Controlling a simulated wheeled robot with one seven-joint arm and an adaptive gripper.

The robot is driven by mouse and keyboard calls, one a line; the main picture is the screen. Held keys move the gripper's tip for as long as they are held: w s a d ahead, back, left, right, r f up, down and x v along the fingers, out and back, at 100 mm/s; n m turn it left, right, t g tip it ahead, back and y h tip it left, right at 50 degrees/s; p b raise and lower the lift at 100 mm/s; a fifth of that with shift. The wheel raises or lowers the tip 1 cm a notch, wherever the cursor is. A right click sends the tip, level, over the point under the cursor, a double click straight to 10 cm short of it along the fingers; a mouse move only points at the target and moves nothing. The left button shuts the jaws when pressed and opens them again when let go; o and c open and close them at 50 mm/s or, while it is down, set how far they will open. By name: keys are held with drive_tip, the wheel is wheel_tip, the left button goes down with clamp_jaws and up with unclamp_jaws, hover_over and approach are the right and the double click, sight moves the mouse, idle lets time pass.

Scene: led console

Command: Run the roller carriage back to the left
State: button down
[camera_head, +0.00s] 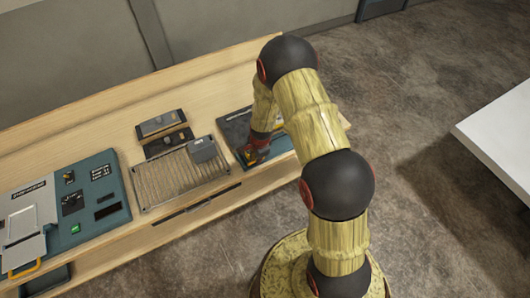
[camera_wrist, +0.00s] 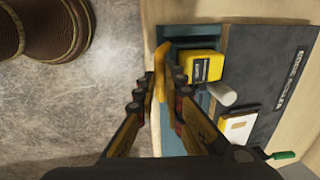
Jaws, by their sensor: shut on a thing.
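My gripper (camera_wrist: 163,92) is shut on an orange handle (camera_wrist: 160,66) at the edge of a teal unit, seen in the wrist view. A yellow block with a dark label (camera_wrist: 201,67) sits just right of the handle, with a pale roller-like cylinder (camera_wrist: 222,94) beside it. These look like parts of the roller carriage, but how they join is hidden. In the head view, my gripper (camera_head: 255,151) is down at the front of the dark teal unit (camera_head: 234,130) at the right end of the bench. My arm and gripper hide much of that unit.
A ribbed metal tray (camera_head: 170,180) is left of the unit, with dark boxes (camera_head: 163,124) behind it. A teal panel (camera_head: 95,215) with switches is farther left. In the wrist view, a white-and-yellow block (camera_wrist: 238,128) and a green-tipped item (camera_wrist: 283,155) are near a dark plate (camera_wrist: 262,75).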

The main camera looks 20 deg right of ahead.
drive_tip(key=shift+a, duration=0.4)
drive_tip(key=c, duration=1.9)
unclamp_jaws()
drive_tip(key=shift+a, duration=0.2)
drive_tip(key=shift+d, duration=0.1)
drive_tip(key=shift+r, duration=0.3)
wheel_tip(320, 180, up, 11)
drive_tip(key=s, duration=0.2)
drive_tip(key=shift+s, duration=0.15)
